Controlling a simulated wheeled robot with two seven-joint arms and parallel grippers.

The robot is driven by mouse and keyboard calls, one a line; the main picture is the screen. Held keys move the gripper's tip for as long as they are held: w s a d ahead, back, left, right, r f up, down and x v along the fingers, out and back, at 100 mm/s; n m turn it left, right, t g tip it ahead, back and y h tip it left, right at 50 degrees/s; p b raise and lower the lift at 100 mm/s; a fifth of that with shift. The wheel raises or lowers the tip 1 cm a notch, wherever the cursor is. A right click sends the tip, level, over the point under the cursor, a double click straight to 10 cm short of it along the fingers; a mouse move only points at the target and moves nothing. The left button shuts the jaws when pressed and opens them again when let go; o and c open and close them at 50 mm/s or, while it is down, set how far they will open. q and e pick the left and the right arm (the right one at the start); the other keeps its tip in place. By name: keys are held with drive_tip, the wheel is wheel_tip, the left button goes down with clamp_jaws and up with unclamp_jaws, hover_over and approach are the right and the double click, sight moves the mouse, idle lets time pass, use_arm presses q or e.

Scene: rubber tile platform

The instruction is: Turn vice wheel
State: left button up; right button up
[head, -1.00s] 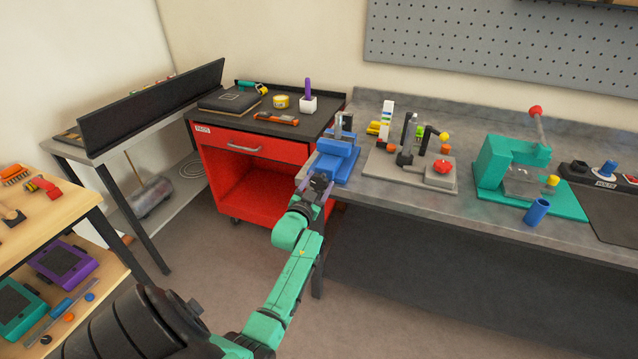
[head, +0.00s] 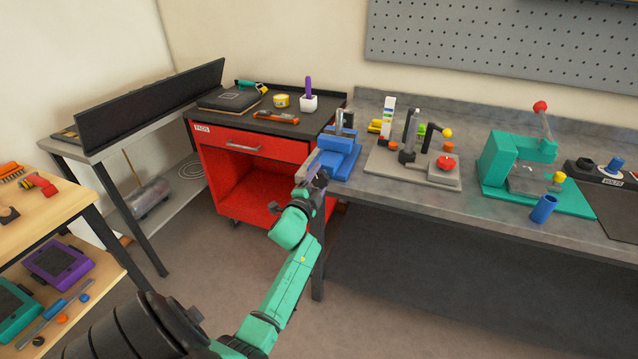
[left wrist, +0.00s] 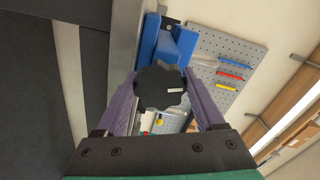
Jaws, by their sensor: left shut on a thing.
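The blue vice (head: 338,158) stands at the left end of the grey workbench in the head view. It also shows in the left wrist view (left wrist: 168,45), behind its wheel. The vice wheel (left wrist: 160,88) is a dark, lobed knob with a pale mark, between my purple fingers. My left gripper (head: 312,170) is at the front of the vice, and in the left wrist view (left wrist: 160,98) its fingers are shut on the wheel's sides. In the head view the gripper mostly hides the wheel. My right gripper is not in view.
A red tool cabinet (head: 250,190) stands left of the workbench (head: 400,190). A grey base (head: 400,172) with a red button and a teal press (head: 505,165) stand on the bench to the right. Open floor lies in front.

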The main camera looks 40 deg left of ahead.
use_arm(q)
drive_tip(key=shift+m+b, duration=0.3)
drive_tip(key=shift+m, duration=0.6)
drive_tip(key=o, duration=1.4)
drive_tip(key=shift+c, duration=0.2)
drive_tip(key=v, duration=1.4)
drive_tip(key=shift+s+b, duration=0.3)
drive_tip(key=shift+b, duration=0.1)
drive_tip(key=shift+d, duration=0.15)
